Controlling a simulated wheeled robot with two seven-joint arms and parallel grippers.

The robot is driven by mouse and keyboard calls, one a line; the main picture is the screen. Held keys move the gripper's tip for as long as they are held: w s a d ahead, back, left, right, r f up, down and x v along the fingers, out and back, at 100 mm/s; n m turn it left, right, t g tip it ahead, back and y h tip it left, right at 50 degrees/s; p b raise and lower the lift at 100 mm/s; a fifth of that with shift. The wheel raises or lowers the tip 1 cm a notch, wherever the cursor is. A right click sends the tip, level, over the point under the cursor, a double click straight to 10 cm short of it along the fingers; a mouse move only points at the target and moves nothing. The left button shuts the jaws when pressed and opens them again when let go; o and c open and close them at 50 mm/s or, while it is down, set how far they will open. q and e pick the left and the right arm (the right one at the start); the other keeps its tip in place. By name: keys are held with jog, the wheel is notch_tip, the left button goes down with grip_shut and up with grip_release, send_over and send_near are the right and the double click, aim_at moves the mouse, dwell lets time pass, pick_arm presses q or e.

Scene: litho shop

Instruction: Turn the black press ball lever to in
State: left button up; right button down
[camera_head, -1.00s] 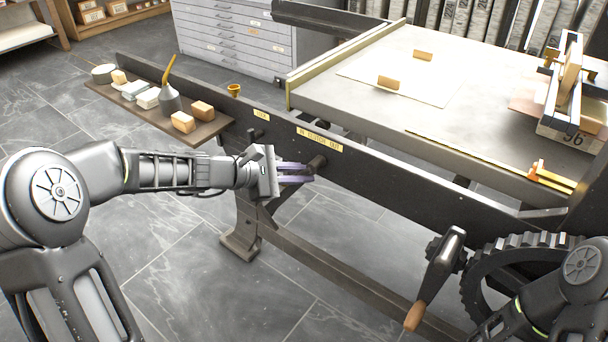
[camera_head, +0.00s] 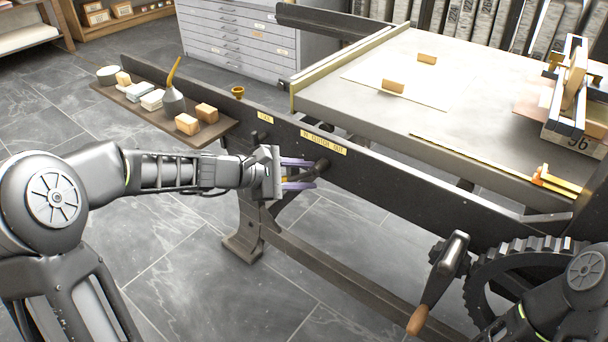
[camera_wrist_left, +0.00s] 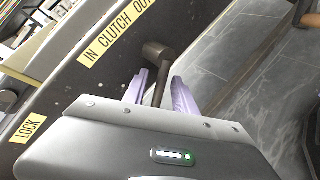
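The black clutch lever (camera_head: 322,166) sits on the press's side rail under the yellow "IN CLUTCH OUT" label (camera_head: 323,141). In the left wrist view, its round hub (camera_wrist_left: 157,50) shows with a dark arm (camera_wrist_left: 159,88) running back between my fingers. The ball end is hidden behind the gripper body. My left gripper (camera_head: 299,174), with pale purple fingers, reaches in from the left. Its fingers (camera_wrist_left: 159,92) are apart, one on each side of the lever arm, with small gaps visible. My right gripper is out of view; only part of my right arm shows at lower right.
A "LOCK" label (camera_head: 265,116) and a small dark knob (camera_head: 258,136) are left of the lever. A shelf (camera_head: 213,134) with blocks and an oil can juts from the rail. A crank (camera_head: 437,283) and gear (camera_head: 500,268) stand at right. Floor in front is open.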

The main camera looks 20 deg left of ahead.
pick_arm(q)
jog(key=p+v, duration=0.2)
jog(key=v, duration=0.5)
jog(key=shift+s+a, duration=0.25)
jog(key=shift+s, duration=0.05)
jog(key=shift+r, duration=0.1)
dwell(0.3)
